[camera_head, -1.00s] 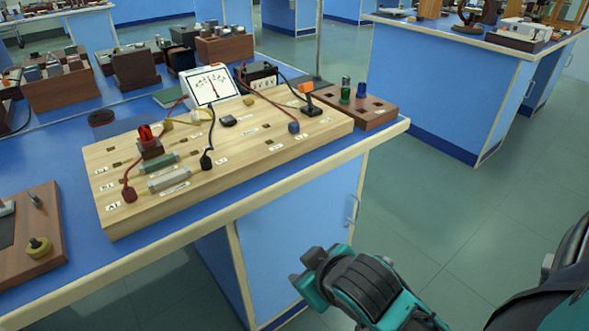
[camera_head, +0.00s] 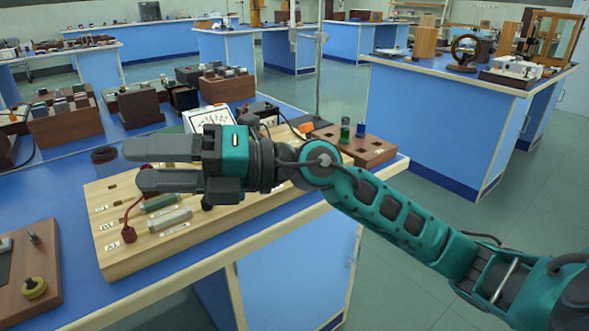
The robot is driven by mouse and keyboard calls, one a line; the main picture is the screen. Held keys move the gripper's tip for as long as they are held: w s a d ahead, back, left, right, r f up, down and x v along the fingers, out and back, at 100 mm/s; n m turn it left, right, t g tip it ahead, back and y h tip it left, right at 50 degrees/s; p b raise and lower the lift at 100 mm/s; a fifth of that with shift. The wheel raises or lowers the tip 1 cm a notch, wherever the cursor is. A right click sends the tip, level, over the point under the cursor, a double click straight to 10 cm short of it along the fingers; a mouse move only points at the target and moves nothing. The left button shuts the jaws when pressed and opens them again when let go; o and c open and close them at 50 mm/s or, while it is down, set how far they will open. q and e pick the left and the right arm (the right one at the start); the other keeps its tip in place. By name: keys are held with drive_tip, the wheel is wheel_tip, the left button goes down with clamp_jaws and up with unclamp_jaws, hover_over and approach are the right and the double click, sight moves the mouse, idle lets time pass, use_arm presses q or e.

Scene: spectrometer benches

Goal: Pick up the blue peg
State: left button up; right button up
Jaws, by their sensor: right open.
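The dark blue peg (camera_head: 361,131) stands upright in the brown wooden block (camera_head: 375,151) at the right end of the bench, beside a green peg (camera_head: 345,130). My right gripper (camera_head: 134,164) is open and empty, with its fingers pointing left over the pale wooden circuit board (camera_head: 125,258). It is well to the left of the blue peg and apart from it. The gripper and arm hide much of the board's middle and part of the meter. My left gripper is not in view.
On the board are a red plug (camera_head: 129,235) and grey cylinders (camera_head: 170,219). A white meter (camera_head: 207,116) stands behind my gripper. A brown board (camera_head: 40,285) lies at lower left, and crates of parts (camera_head: 66,125) stand at the back left. Open floor lies right of the bench.

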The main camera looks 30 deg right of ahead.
drive_tip(key=w+d+f+n+g+h, duration=0.1)
drive_tip(key=w+d+f+n+h, duration=0.1)
drive_tip(key=w+d+f+h, duration=0.3)
drive_tip(key=w+d+r+m+h, duration=0.15)
drive_tip(key=d+m+h, duration=0.25)
drive_tip(key=d+h, duration=1.35)
drive_tip(key=w+d+f+y, duration=0.1)
drive_tip(key=w+d+f+y+b, duration=0.1)
drive_tip(key=d+f, duration=0.1)
drive_tip(key=w+d+f+y, duration=0.1)
drive_tip(key=f, duration=0.1)
drive_tip(key=shift+d+f+y+b, duration=0.1)
drive_tip(key=shift+d+y+b, duration=0.2)
drive_tip(key=shift+y, duration=0.05)
drive_tip(key=b+x, duration=0.1)
drive_tip(key=x, duration=0.4)
drive_tip(key=shift+d+f, duration=0.15)
drive_tip(key=shift+f, duration=0.15)
drive_tip(key=shift+w+f, duration=0.2)
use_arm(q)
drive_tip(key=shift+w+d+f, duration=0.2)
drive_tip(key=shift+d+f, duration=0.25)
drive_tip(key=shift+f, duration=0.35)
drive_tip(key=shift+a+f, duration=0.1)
use_arm(e)
clamp_jaws()
